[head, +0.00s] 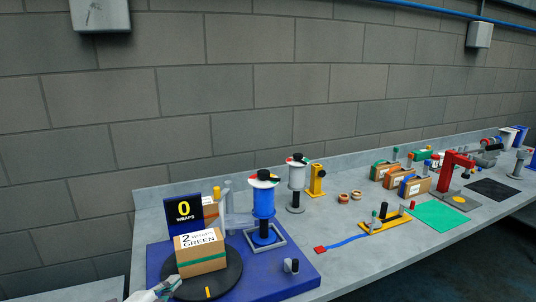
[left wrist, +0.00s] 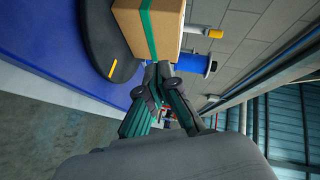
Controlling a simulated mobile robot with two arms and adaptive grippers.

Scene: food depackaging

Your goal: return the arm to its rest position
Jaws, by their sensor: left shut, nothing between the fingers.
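My left gripper (head: 170,284) shows at the bottom left of the head view, just in front of the black turntable (head: 225,284). In the left wrist view my left gripper (left wrist: 158,72) has its fingers together and holds nothing. A cardboard box (head: 202,262) with a green band and a label reading "2 WRAPS GREEN" sits on the turntable. The box (left wrist: 165,28) is close beyond the fingertips in the left wrist view; I cannot tell the exact gap. My right gripper is in neither view.
A yellow fixture (head: 385,226), small boxes (head: 414,187) and a red press (head: 455,160) stand farther right on the grey bench. A brick wall is behind.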

